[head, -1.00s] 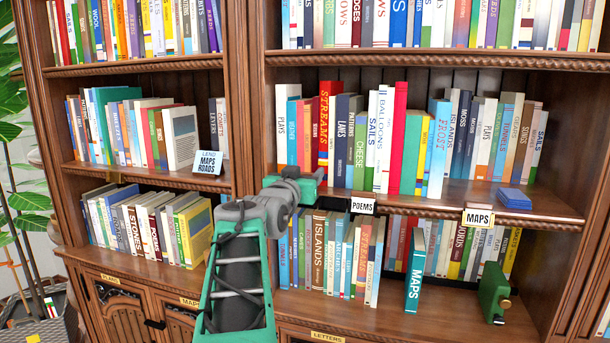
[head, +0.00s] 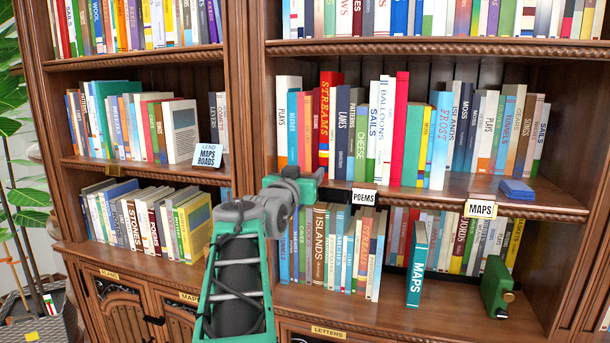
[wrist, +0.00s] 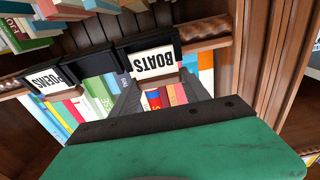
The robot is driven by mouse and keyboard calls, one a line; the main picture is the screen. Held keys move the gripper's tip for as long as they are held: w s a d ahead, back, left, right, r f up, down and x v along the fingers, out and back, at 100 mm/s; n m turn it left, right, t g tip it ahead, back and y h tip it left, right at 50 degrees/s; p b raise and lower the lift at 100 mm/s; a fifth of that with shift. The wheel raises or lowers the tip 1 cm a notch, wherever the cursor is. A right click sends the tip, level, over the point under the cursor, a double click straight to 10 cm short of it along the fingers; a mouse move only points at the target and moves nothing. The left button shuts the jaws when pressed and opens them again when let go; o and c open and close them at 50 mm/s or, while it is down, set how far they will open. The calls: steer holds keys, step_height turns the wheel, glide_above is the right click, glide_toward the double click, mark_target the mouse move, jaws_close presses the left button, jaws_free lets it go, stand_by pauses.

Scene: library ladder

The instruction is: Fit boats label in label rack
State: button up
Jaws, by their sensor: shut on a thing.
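The boats label is a white card with black BOATS lettering, upside down in the wrist view (wrist: 153,64). My gripper (wrist: 156,88) is shut on it, with dark fingers reaching to its lower edge in the picture. A black label rack (wrist: 148,42) on the wooden shelf edge lies right at the card, around or just behind it. I cannot tell whether the card is fully seated. In the head view my gripper (head: 312,184) is at the shelf edge left of the POEMS label, and the boats label is hidden there.
The POEMS label (head: 363,197) and MAPS label (head: 480,209) hang on the same shelf edge. Books fill the shelves above and below. A teal MAPS book (head: 417,264) and a green object (head: 496,287) stand on the lower shelf. Blue cards (head: 516,188) lie on the upper shelf.

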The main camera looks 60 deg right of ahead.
steer(key=shift+a+f+b, duration=0.1)
steer(key=shift+f+b, duration=0.45)
steer(key=o, duration=1.4)
steer(key=a, duration=0.2)
steer(key=a+b, duration=0.1)
steer(key=a, duration=0.2)
steer(key=s+a, duration=0.1)
steer(key=a, duration=0.1)
steer(key=shift+s+a, duration=0.1)
steer(key=shift+a, duration=0.25)
